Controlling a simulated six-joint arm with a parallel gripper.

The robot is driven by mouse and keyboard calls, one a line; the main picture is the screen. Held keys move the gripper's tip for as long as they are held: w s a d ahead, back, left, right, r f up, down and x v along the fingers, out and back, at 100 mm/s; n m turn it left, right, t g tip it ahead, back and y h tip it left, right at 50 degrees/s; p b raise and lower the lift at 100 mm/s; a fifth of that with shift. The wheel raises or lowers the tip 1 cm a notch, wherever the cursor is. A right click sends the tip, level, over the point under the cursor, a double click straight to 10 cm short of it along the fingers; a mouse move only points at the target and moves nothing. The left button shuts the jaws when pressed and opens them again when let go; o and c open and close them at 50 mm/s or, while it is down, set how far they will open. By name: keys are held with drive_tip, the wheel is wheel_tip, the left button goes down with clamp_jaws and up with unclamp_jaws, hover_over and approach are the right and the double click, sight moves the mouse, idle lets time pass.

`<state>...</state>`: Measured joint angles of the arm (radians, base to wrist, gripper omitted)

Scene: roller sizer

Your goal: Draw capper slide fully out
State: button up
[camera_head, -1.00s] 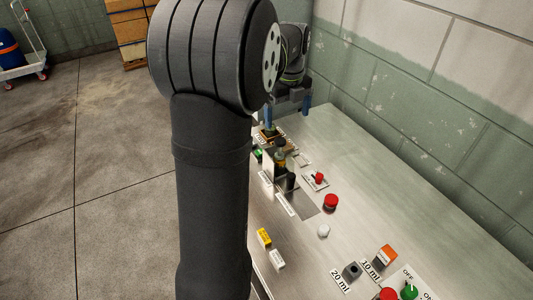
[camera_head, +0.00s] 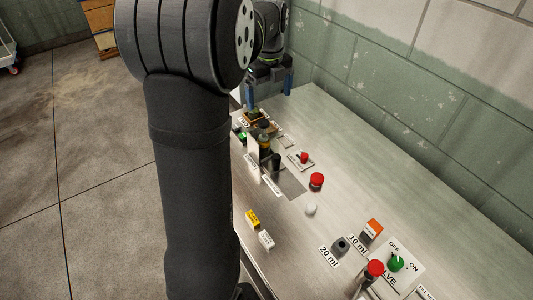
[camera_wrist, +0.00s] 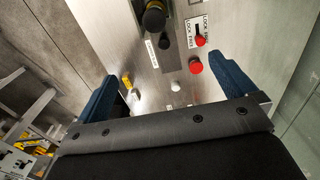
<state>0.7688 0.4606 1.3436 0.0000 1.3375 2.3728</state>
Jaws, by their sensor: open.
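My gripper (camera_head: 269,87) is open and empty, with blue fingers pointing down above the far end of the steel bench. In the wrist view its fingers (camera_wrist: 168,88) stand wide apart at the left and right. A dark round knob on an olive-yellow body (camera_head: 264,144) stands on the bench, nearer the head camera than the gripper. The wrist view shows it at the top (camera_wrist: 154,17), beyond the fingers and untouched. A smaller dark post (camera_head: 276,160) is beside it. A red lever (camera_head: 304,157) sits on a LOCK/FREE plate.
A red button (camera_head: 316,180) and a white knob (camera_head: 311,209) are on the bench. Yellow (camera_head: 252,219) and white (camera_head: 266,239) blocks lie near its left edge. A green valve knob (camera_head: 396,263) is nearer. A block wall (camera_head: 440,110) runs along the right side.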

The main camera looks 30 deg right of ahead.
sight(276, 156)
idle(0.4)
drive_tip(key=c, duration=0.7)
drive_tip(key=shift+s+f+n, duration=0.15)
drive_tip(key=shift+n, duration=0.55)
drive_tip(key=c, duration=0.3)
drive_tip(key=n, duration=0.3)
drive_tip(key=s+f+n, duration=0.1)
drive_tip(key=n, duration=0.1)
drive_tip(key=shift+n, duration=0.3)
drive_tip(key=shift+c, duration=0.5)
drive_tip(key=s+f+n, duration=0.1)
drive_tip(key=f+n, duration=0.5)
drive_tip(key=f, duration=0.1)
drive_tip(key=s+f+n, duration=0.1)
drive_tip(key=f+n, duration=0.6)
drive_tip(key=s+f+n, duration=0.1)
drive_tip(key=f+n, duration=0.6)
drive_tip(key=shift+s+a, duration=0.1)
drive_tip(key=shift+s, duration=0.1)
drive_tip(key=shift+c, duration=0.4)
